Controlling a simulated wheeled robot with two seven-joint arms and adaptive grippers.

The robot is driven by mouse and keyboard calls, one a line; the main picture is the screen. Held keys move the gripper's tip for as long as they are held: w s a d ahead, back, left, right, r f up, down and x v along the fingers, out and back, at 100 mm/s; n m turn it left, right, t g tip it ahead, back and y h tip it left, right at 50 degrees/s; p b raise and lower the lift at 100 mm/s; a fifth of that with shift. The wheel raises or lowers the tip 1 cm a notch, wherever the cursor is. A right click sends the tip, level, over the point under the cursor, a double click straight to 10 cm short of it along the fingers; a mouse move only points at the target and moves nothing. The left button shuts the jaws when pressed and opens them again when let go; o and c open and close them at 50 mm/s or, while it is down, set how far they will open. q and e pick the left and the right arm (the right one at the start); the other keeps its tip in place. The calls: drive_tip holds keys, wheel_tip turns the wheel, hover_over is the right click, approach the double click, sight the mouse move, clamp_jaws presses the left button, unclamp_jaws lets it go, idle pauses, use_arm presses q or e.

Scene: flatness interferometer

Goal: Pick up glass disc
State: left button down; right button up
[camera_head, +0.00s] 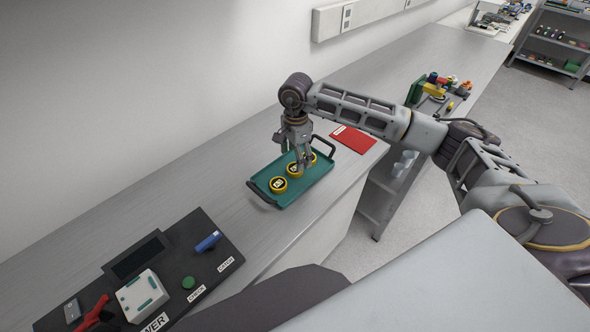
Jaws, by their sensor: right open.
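A teal tray (308,187) with dark handles lies on the grey bench. Three round, yellow-rimmed pieces, which look like the discs, lie in a row in it. The front disc (278,184) is in plain view. The middle disc (293,170) and the back disc (313,157) are partly covered by my right gripper. My right gripper (303,164) points down over the tray, close to the middle and back discs. It is open, and I cannot tell whether its fingers touch a disc. My left gripper is out of view.
A red booklet (353,139) lies right of the tray. At the lower left, a dark panel (190,237) carries a white box (141,296), a blue piece (207,242) and a green button (188,282). Coloured items (440,90) stand farther back. The bench between panel and tray is clear.

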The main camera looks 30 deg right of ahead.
sight(295, 165)
drive_tip(key=shift+w+f+p, duration=0.2)
drive_tip(key=shift+f+p, duration=0.55)
drive_tip(key=shift+f, duration=1.85)
drive_tip(key=c, duration=1.1)
